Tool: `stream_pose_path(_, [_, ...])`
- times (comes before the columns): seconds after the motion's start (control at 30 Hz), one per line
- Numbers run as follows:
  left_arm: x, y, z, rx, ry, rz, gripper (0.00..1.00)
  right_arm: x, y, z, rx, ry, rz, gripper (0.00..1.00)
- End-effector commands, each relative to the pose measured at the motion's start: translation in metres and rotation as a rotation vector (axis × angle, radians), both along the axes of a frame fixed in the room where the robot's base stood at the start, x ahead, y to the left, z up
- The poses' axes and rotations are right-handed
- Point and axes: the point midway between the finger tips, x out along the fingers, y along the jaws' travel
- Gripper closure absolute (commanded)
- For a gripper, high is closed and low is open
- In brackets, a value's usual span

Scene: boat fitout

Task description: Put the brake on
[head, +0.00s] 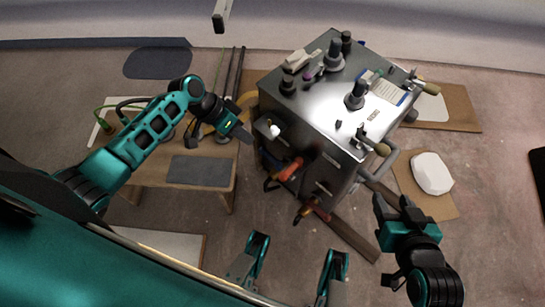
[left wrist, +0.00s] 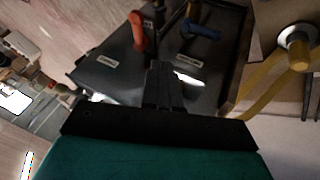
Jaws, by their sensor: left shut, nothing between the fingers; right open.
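A steel cabinet or cart (head: 310,115) stands at the centre of the head view, tilted in the picture. An orange-red handle (head: 290,170) sticks out of its near face, and another red-orange handle (head: 318,212) sits lower. I cannot tell which part is the brake. My left gripper (head: 244,134) is shut and empty, just left of the cabinet. The left wrist view shows its closed fingers (left wrist: 163,85) before a dark labelled panel with an orange handle (left wrist: 138,32) and a blue handle (left wrist: 200,30). My right gripper (head: 392,205) is open and empty, right of the cabinet's lower part.
A wooden bench (head: 150,178) with a grey mat (head: 200,171) and cables stands left of the cabinet. Several knobs and tools stand on the cabinet top. A white rounded object (head: 432,173) lies on a brown board at right. A yellow strap (left wrist: 262,90) hangs near the left wrist.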

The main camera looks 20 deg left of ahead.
Motion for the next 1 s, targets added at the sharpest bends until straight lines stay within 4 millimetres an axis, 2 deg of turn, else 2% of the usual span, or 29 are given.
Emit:
stream_pose_path(0.17, [0.002, -0.01, -0.017, -0.002, 0.001, 0.0, 1.0, 0.0, 0.0, -0.008, 0.001, 0.0, -0.002, 0.49])
stream_pose_path(0.57, [0.015, -0.054, -0.087, -0.002, 0.001, 0.0, 1.0, -0.002, 0.0, -0.044, 0.004, 0.005, -0.006, 0.49])
stream_pose_path(0.8, [0.001, -0.083, -0.089, -0.001, -0.001, -0.001, 1.0, -0.002, 0.0, -0.042, 0.004, 0.007, -0.006, 0.49])
stream_pose_path(1.0, [-0.001, -0.089, -0.091, 0.0, -0.001, 0.001, 1.0, -0.002, 0.0, -0.041, 0.003, 0.006, -0.005, 0.49])
